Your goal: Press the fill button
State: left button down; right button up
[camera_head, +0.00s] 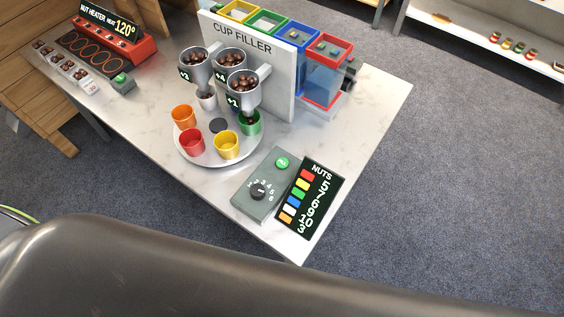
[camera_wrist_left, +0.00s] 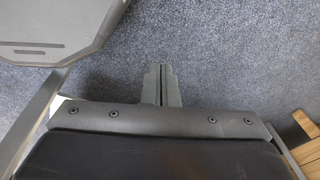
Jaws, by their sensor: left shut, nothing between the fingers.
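A green round button (camera_head: 282,163) sits on the grey control box (camera_head: 247,199) near the table's front corner. The box also carries a black dial (camera_head: 259,191) with numbers around it; its exact setting is too small to tell. The CUP FILLER panel (camera_head: 240,50) stands behind, with funnels of nuts (camera_head: 243,88) above a round plate (camera_head: 214,158) of coloured cups. My left gripper (camera_wrist_left: 161,68) shows in the left wrist view, shut and empty over blue-grey carpet, away from the button. Neither gripper shows in the head view.
A NUTS board (camera_head: 311,197) lies right beside the control box. A red nut heater (camera_head: 113,42) and another green button (camera_head: 121,77) are at the back left. My own dark arm part crosses the bottom of the head view. Marble tabletop (camera_head: 370,100) is clear at right.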

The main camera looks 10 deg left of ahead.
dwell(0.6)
pick_arm(q)
jog(key=w+a+r+t+p, duration=0.1)
jog(key=w+r+p, duration=0.1)
jog(key=w+r, duration=1.05)
jog(key=w+d+r+m+t+p, duration=0.1)
jog(key=w+r, duration=0.3)
jog(key=r, duration=0.8)
jog(key=w+d+r+m+p, duration=0.1)
jog(key=w+r+p, duration=0.15)
jog(key=r, duration=0.95)
jog(key=w+d+r+m+t+h, duration=0.1)
jog(key=w+d+r+m+h, duration=0.3)
jog(key=w+d+m, duration=0.4)
jog(key=w+d+r+m+t+h, duration=0.2)
jog(key=w+d+m, duration=0.7)
jog(key=w, duration=0.5)
jog(key=shift+w+d+r+h, duration=0.4)
jog(key=shift+d+r+h, duration=0.3)
jog(key=shift+r+h, duration=0.25)
jog(key=shift+b, duration=0.3)
